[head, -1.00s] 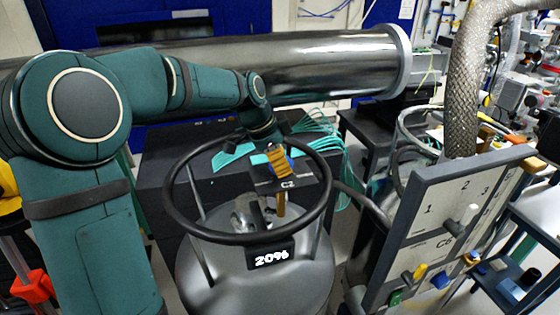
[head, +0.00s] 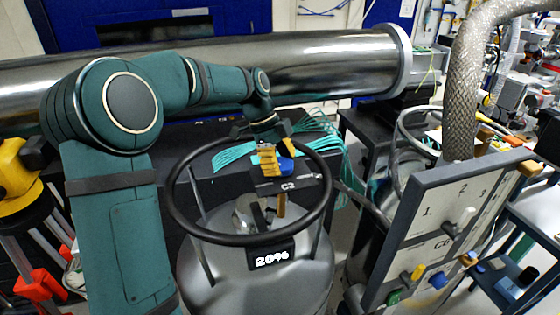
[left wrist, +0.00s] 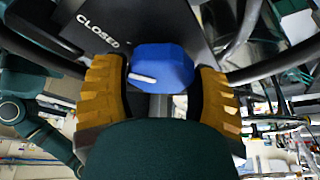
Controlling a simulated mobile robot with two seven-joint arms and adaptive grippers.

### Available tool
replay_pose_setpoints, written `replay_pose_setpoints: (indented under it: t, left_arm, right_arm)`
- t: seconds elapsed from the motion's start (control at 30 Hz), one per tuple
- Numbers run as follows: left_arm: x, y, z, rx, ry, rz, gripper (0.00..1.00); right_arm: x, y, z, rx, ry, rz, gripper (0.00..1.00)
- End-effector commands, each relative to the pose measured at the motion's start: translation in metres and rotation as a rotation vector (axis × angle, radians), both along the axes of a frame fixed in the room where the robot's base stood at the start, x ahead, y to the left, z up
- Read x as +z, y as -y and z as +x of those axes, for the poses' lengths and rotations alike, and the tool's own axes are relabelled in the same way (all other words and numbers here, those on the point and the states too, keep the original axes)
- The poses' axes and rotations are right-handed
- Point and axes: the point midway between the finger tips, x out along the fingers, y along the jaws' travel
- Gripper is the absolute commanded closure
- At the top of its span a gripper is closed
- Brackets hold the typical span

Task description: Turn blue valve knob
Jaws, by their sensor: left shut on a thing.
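The blue valve knob (head: 286,165) sits above the C2 plate (head: 300,187) on top of the grey cylinder marked 2096 (head: 240,270). In the left wrist view the knob (left wrist: 165,66) is faceted, and its white mark points left. The word CLOSED stands on the dark plate (left wrist: 150,20) to the upper left. My left gripper (head: 278,153) reaches down inside the cylinder's ring, its ribbed orange fingers on either side of the knob. In the left wrist view the left gripper (left wrist: 162,85) is shut on the knob. My right gripper is out of view.
A shiny metal pipe (head: 300,65) runs behind. At right stands a valve panel (head: 412,240) with several coloured knobs, one of them blue (head: 437,280). Teal cables (head: 320,125) lie behind the ring.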

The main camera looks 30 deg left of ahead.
Motion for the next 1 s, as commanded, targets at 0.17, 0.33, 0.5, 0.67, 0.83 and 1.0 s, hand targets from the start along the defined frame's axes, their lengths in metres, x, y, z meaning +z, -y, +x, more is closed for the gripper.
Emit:
replay_pose_setpoints:
  t: [0.17,0.33,0.5,0.67,0.83,1.0]
  left_arm:
    - [0.0002,0.0019,0.0005,-0.017,0.001,-0.003,0.74]
    - [-0.0001,0.0021,0.0003,-0.017,0.000,-0.003,0.74]
    - [-0.0004,0.0022,0.0001,-0.018,-0.001,-0.003,0.29]
    - [-0.0004,0.0016,0.0000,-0.017,-0.001,-0.002,0.04]
    - [-0.0004,0.0009,-0.0001,-0.015,-0.001,-0.001,0.04]
    - [0.0063,-0.0022,0.0000,-0.014,0.000,-0.001,0.04]
  right_arm:
    - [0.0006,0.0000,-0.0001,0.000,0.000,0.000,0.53]
    - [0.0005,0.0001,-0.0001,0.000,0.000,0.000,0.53]
    - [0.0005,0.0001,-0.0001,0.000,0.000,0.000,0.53]
    - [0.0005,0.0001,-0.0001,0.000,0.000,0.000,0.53]
    - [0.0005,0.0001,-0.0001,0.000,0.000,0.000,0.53]
    - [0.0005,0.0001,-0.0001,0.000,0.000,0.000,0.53]
